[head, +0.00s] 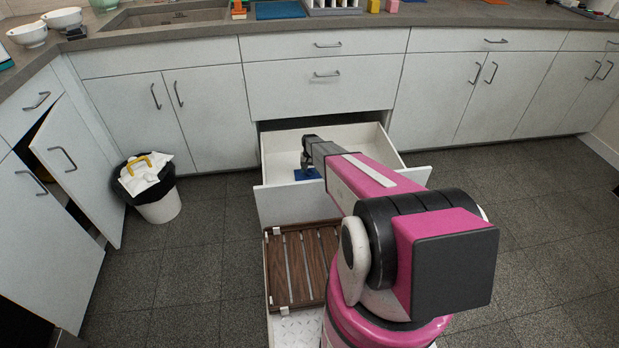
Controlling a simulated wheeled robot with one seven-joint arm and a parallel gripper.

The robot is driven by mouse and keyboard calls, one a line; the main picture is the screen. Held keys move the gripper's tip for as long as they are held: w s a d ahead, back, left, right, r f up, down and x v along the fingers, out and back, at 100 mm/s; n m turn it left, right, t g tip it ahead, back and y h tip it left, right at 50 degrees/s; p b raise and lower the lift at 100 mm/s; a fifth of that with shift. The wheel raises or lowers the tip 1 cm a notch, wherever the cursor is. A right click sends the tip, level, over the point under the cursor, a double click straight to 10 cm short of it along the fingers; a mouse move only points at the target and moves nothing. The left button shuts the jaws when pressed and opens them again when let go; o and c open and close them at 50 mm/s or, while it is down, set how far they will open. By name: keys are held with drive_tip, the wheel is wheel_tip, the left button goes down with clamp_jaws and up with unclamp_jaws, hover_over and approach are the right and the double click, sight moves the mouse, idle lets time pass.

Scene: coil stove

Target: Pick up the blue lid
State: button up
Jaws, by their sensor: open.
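The blue lid (309,174) appears as a small flat blue piece on the floor of the open bottom drawer (395,160). My arm and gripper hide part of it. My gripper (305,166) points down into the drawer, right above or at the lid. It is open, and I cannot tell whether its fingers touch the lid.
The drawer's front panel (276,204) stands between my base and the lid. A white bin (160,208) with a black liner stands at the left. A cabinet door (78,165) hangs ajar at far left. Floor on the right is clear. Another flat blue item (279,10) lies on the counter.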

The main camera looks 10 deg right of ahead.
wheel_tip(320, 180, down, 2)
drive_tip(key=shift+s+f, duration=0.15)
drive_tip(key=c, duration=1)
drive_tip(key=shift+r, duration=0.2)
